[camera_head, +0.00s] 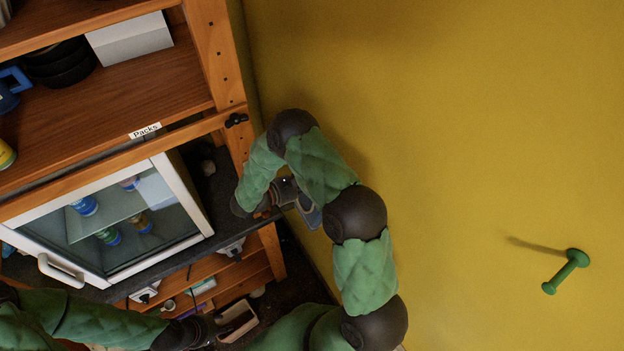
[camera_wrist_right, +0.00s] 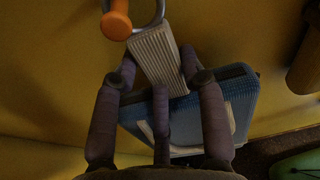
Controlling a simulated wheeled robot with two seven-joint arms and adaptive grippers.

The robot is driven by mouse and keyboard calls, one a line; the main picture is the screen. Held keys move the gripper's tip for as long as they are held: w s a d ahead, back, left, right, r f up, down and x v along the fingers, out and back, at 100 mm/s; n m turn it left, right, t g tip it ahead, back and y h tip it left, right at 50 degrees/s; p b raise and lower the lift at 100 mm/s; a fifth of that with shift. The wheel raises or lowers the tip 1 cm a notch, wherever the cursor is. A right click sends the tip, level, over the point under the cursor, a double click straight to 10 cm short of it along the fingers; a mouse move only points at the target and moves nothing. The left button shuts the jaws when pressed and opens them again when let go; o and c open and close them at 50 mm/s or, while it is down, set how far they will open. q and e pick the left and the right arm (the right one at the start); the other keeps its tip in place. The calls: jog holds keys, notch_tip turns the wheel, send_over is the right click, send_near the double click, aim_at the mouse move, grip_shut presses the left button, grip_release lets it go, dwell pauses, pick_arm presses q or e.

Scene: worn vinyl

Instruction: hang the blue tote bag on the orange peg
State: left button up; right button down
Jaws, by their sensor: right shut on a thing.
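The orange peg (camera_wrist_right: 117,22) shows at the top of the right wrist view. My right gripper (camera_wrist_right: 158,66) is shut on the blue tote bag (camera_wrist_right: 180,112) by its pale ribbed strap (camera_wrist_right: 155,55). A grey loop (camera_wrist_right: 158,18) at the strap's top lies right beside the peg's head; I cannot tell whether it is around the peg. The bag hangs behind the fingers, partly hidden. In the head view only a bit of the bag (camera_head: 311,214) shows beside my right gripper, and the orange peg is hidden. My left gripper (camera_head: 216,326) is low left, its fingers too dark to read.
A green peg (camera_head: 566,271) sticks out of the yellow wall (camera_head: 480,120) at right. A wooden shelf (camera_head: 120,90) and a glass-door cabinet (camera_head: 110,225) with cans stand at left. A small open bin (camera_head: 240,318) is beside my left gripper. The wall between is bare.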

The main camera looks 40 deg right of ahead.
jog(key=shift+d+f, duration=0.2)
jog(key=shift+f, duration=0.1)
pick_arm(q)
jog(key=shift+d+f, duration=0.3)
jog(key=shift+d, duration=0.05)
pick_arm(e)
jog(key=shift+c, duration=1.9)
grip_release()
jog(key=shift+a, duration=0.1)
jog(key=shift+w+a+r, duration=0.1)
jog(key=shift+a, duration=0.15)
jog(key=shift+a+r, duration=0.1)
jog(key=shift+a, duration=0.25)
pick_arm(q)
jog(key=shift+f+b, duration=0.1)
jog(key=shift+b, duration=0.2)
pick_arm(e)
jog(key=shift+a, duration=0.3)
jog(key=shift+w+a+r, duration=0.1)
jog(key=shift+a, duration=0.2)
